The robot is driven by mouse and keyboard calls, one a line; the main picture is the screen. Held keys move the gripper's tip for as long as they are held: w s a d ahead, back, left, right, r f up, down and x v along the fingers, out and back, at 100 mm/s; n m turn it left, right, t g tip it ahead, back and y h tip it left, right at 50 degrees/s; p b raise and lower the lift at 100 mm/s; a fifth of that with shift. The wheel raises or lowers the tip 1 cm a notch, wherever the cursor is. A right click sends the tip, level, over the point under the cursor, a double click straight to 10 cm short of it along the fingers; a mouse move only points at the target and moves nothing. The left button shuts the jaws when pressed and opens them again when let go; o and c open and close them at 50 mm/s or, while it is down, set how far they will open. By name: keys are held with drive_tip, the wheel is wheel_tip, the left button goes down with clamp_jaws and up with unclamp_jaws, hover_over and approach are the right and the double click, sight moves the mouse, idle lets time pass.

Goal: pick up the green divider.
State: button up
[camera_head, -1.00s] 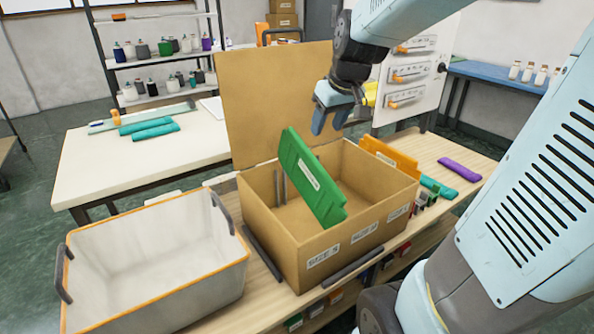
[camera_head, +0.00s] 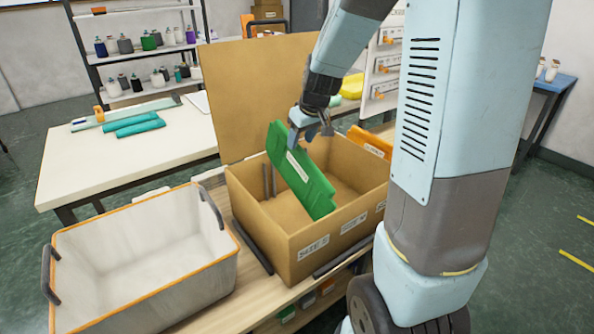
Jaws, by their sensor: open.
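The green divider (camera_head: 301,176) is a flat panel with a white label. It stands tilted in the cardboard box (camera_head: 316,253), its upper left corner rising above the back of the box. My gripper (camera_head: 302,136) is open, pointing down just above and beside the divider's upper edge. One finger shows close to the divider's top; I cannot tell whether it touches it or whether the divider lies between the fingers. The orange divider (camera_head: 370,144) shows at the box's right side, partly hidden behind my arm.
A grey-white bin with an orange rim (camera_head: 141,205) stands left of the box. The box's raised flap (camera_head: 252,95) is close behind my gripper. A white table (camera_head: 110,170) with teal pieces (camera_head: 138,127) is at the back left. My arm hides the bench's right part.

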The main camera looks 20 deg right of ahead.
sight(296, 153)
drive_tip(key=shift+s+a+x, duration=0.1)
drive_tip(key=shift+s+x, duration=0.05)
drive_tip(key=shift+x, duration=1.05)
drive_tip(key=shift+s+a+x, duration=0.1)
drive_tip(key=shift+s+x, duration=0.1)
drive_tip(key=shift+x, duration=1.9)
drive_tip(key=shift+c, duration=0.3)
clamp_jaws()
